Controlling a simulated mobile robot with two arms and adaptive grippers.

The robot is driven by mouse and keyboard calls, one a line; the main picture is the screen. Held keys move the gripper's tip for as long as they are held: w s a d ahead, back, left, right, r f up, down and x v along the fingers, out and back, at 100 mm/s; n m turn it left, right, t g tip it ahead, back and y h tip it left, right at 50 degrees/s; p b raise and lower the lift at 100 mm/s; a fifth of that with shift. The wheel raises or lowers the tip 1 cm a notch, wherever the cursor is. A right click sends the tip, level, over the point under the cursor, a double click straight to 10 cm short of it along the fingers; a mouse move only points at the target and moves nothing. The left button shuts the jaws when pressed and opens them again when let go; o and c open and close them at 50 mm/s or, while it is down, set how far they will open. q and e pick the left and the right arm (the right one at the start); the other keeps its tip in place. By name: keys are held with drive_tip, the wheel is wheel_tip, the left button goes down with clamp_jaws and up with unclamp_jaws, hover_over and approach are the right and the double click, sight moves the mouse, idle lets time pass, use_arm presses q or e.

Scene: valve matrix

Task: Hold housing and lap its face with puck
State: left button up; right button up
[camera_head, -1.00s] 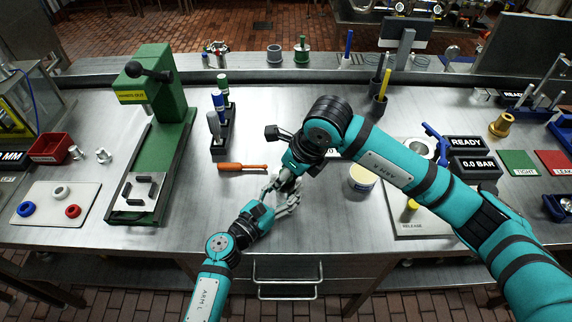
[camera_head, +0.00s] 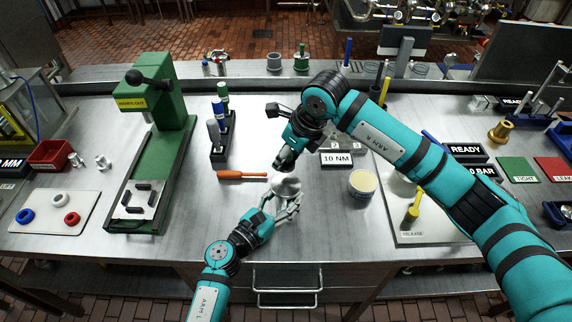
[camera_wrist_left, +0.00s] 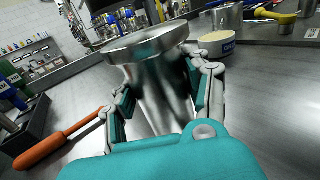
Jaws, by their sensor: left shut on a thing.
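The housing (camera_head: 286,188) is a silvery metal body with a wide round flange. It stands out upright in my left gripper (camera_head: 284,208), which is shut around its body above the table. In the left wrist view the housing (camera_wrist_left: 152,75) sits between the fingers of the left gripper (camera_wrist_left: 165,105), with its flat flange face up and bare. My right gripper (camera_head: 284,163) is just behind and above the housing, pointing down and apart from it. Its fingers are small and dark, so I cannot tell whether they hold anything. I cannot make out the puck.
A tub of pale compound (camera_head: 362,183) stands to the right of the housing. An orange-handled screwdriver (camera_head: 242,174) lies to the left. A 10 NM display (camera_head: 336,159) is behind. A green press (camera_head: 150,150) stands further left. The front table strip is mostly clear.

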drive_tip(key=shift+r, duration=2.75)
use_arm(q)
drive_tip(key=o, duration=1.6)
drive_tip(key=shift+c, duration=0.2)
use_arm(e)
drive_tip(key=shift+s, duration=0.1)
use_arm(q)
drive_tip(key=v, duration=1.2)
drive_tip(key=shift+s, duration=0.1)
